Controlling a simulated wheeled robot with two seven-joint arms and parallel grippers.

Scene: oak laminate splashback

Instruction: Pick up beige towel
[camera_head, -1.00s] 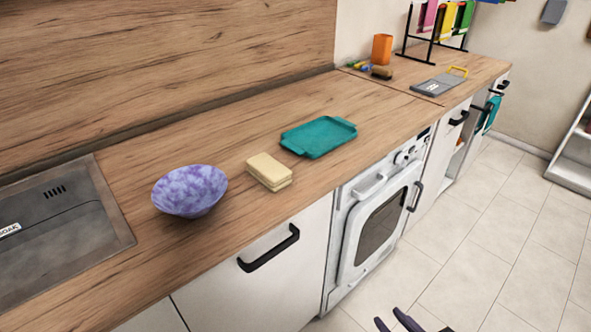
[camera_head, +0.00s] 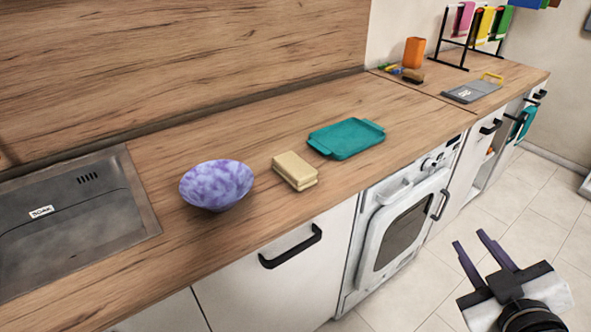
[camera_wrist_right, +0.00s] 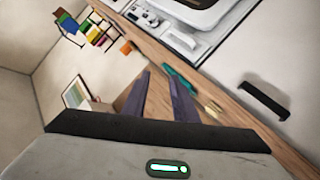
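The beige towel (camera_head: 295,171) lies folded on the wooden counter, between a purple mottled bowl and a teal tray. It also shows small in the right wrist view (camera_wrist_right: 214,109), just right of the fingers. My right gripper (camera_head: 470,250) is at the lower right in the head view, in front of the oven and apart from the towel. Its two dark fingers stand apart with nothing between them, and they also show in the right wrist view (camera_wrist_right: 158,92). My left gripper is not in view.
The purple bowl (camera_head: 216,185) stands left of the towel and the teal tray (camera_head: 347,139) right of it. A grey sink (camera_head: 75,222) is at the left. A black drawer handle (camera_head: 290,247) sticks out below the counter edge. The oven (camera_head: 400,230) is below the tray.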

